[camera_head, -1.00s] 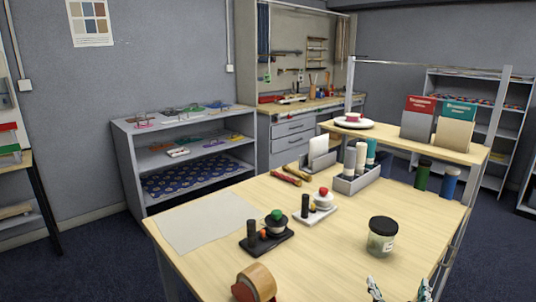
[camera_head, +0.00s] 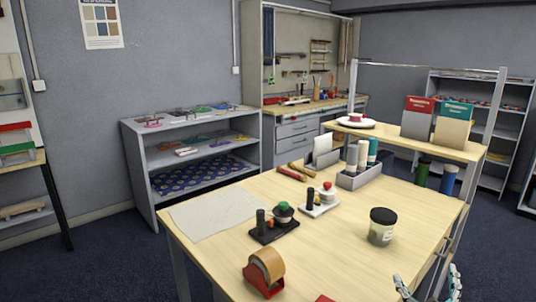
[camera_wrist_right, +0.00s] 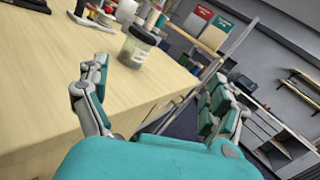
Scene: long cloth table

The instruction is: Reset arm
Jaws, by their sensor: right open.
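My right gripper (camera_head: 428,286) shows at the bottom right of the head view, in front of the near right edge of the wooden table (camera_head: 350,235). In the right wrist view its two teal-padded fingers (camera_wrist_right: 158,105) stand wide apart with nothing between them. The dark-lidded glass jar (camera_head: 382,226) stands upright on the table, apart from the gripper; it also shows beyond the fingers in the right wrist view (camera_wrist_right: 137,48). My left gripper is in neither view.
A tape dispenser (camera_head: 265,273) stands at the table's near left. A black tray (camera_head: 272,232) and a white tray (camera_head: 320,207) hold small items. A grey organiser (camera_head: 360,178) stands at the back. A raised shelf (camera_head: 420,143) borders the far side. The table's near middle is mostly clear.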

